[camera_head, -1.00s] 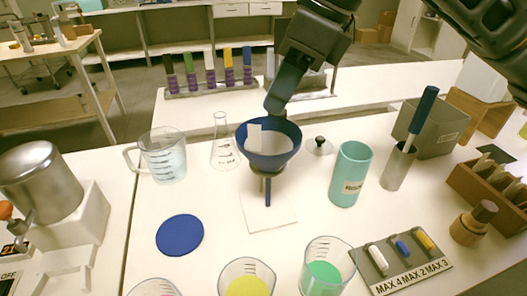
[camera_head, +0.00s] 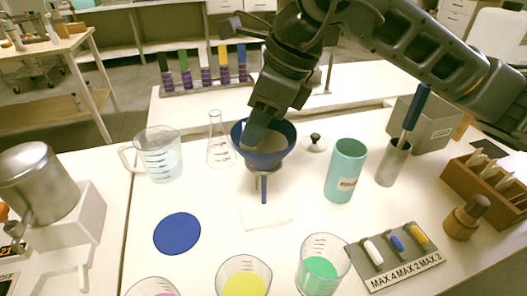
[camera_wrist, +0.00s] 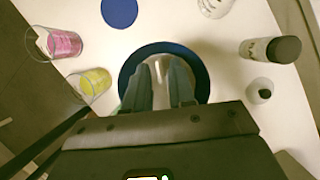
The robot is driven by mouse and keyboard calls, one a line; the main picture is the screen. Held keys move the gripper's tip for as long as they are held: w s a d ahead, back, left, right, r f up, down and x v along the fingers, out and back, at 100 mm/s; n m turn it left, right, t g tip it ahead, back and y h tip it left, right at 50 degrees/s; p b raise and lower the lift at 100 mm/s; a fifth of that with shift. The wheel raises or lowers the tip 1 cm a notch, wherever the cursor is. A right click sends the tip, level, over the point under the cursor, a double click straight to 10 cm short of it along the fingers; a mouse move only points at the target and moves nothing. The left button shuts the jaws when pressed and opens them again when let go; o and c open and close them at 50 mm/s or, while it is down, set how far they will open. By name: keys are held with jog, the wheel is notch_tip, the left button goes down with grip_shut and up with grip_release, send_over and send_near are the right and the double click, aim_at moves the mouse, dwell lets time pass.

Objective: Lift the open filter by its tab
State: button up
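The blue funnel (camera_head: 280,158) sits on a stand above a white pad (camera_head: 262,215), with the pale paper filter (camera_head: 272,143) inside it. My gripper (camera_head: 250,138) reaches down into the funnel's left side from above and hides the filter's upright white tab in the head view. In the wrist view, my two fingers (camera_wrist: 160,72) are apart over the funnel (camera_wrist: 203,82), with a strip of white paper (camera_wrist: 159,72) showing in the gap between them. I cannot tell whether either finger touches it.
A glass flask (camera_head: 221,145) and measuring jug (camera_head: 163,158) stand left of the funnel. A knobbed lid (camera_head: 315,143) and teal cup (camera_head: 345,172) stand to its right. Beakers with yellow (camera_head: 244,283) and green (camera_head: 320,270) liquid and a blue disc (camera_head: 177,233) are nearer.

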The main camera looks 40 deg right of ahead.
grip_shut()
notch_tip(320, 180, up, 20)
jog(key=p, duration=0.3)
jog(key=shift+p, duration=0.4)
dwell(0.6)
jog(key=s+a+b, duration=0.2)
jog(key=s, duration=0.5)
jog(key=s+a+b, duration=0.2)
jog(key=s, duration=0.5)
jog(key=shift+s+a, duration=0.15)
jog(key=shift+a, duration=0.15)
dwell(0.4)
